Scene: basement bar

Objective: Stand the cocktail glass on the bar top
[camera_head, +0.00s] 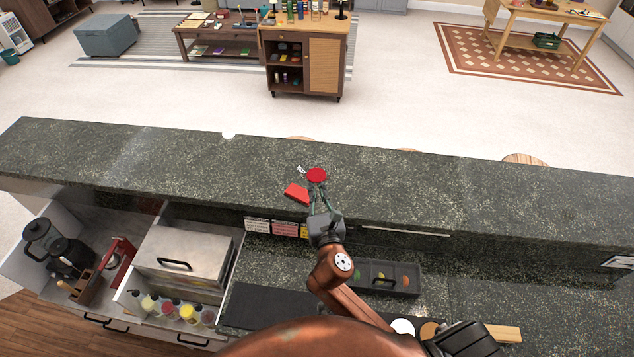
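The cocktail glass (316,174) shows from above as a round red top over the raised stone bar top (420,190), near its middle. My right gripper (318,196) reaches up from below in the picture, with its fingers at the glass just under the red top, and appears shut on it. The stem and foot are hidden by the fingers and the red top. I cannot tell whether the foot touches the bar top.
A flat red piece (296,193) lies on the bar top just left of the glass, and a small white object (301,169) is behind it. The bar top is clear to both sides. A dark garnish tray (385,277) and squeeze bottles (187,314) are on the lower work level.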

